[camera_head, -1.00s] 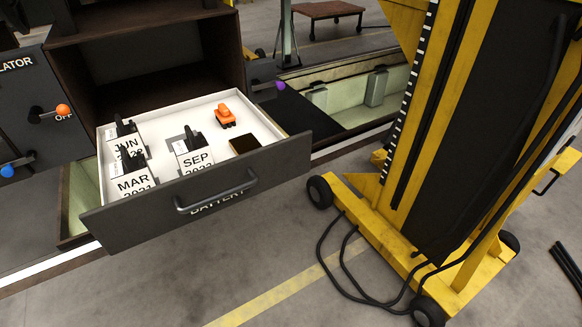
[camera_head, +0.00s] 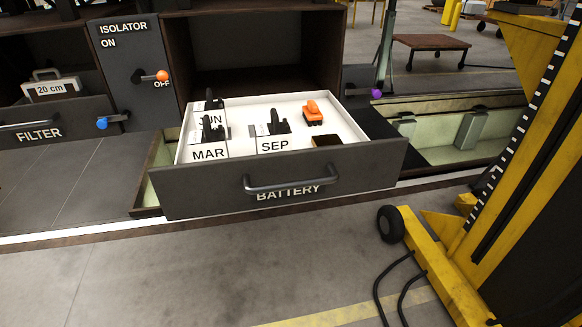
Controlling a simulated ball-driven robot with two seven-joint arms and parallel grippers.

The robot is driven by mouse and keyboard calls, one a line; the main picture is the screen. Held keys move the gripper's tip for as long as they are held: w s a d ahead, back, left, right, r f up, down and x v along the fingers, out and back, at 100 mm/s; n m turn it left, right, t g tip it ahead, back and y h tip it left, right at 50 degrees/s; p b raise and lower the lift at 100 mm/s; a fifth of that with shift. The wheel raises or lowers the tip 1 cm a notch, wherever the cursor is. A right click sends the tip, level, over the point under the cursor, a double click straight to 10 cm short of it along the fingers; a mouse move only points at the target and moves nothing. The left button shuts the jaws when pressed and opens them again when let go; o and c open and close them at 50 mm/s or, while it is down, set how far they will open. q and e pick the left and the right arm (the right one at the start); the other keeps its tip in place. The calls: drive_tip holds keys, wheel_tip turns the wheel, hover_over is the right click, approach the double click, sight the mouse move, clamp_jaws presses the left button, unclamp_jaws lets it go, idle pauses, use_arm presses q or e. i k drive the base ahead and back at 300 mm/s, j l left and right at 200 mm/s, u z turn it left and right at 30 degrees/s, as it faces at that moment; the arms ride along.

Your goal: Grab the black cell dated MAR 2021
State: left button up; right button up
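The open battery drawer (camera_head: 350,162) holds several cells with white date labels. The cell labelled MAR (camera_head: 209,153) stands at the front left, with a black handle on top; its year is hidden behind the drawer front now, but read 2021 a second ago. A cell labelled JUN (camera_head: 211,118) stands behind it, partly hidden. A cell labelled SEP (camera_head: 275,143) stands to the right, also with a black handle. Neither gripper shows in the head view.
An orange object (camera_head: 313,112) and a dark block or opening lie at the drawer's right. An isolator panel (camera_head: 135,72) with an orange knob and a filter drawer (camera_head: 60,130) are to the left. A yellow wheeled lift (camera_head: 440,265) with cables stands at right. The floor in front is clear.

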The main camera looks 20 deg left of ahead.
sight(209, 144)
drive_tip(key=i+j+u, duration=0.25)
drive_tip(key=j, duration=0.35)
drive_tip(key=i+j+u, duration=0.3)
drive_tip(key=i+j, duration=0.15)
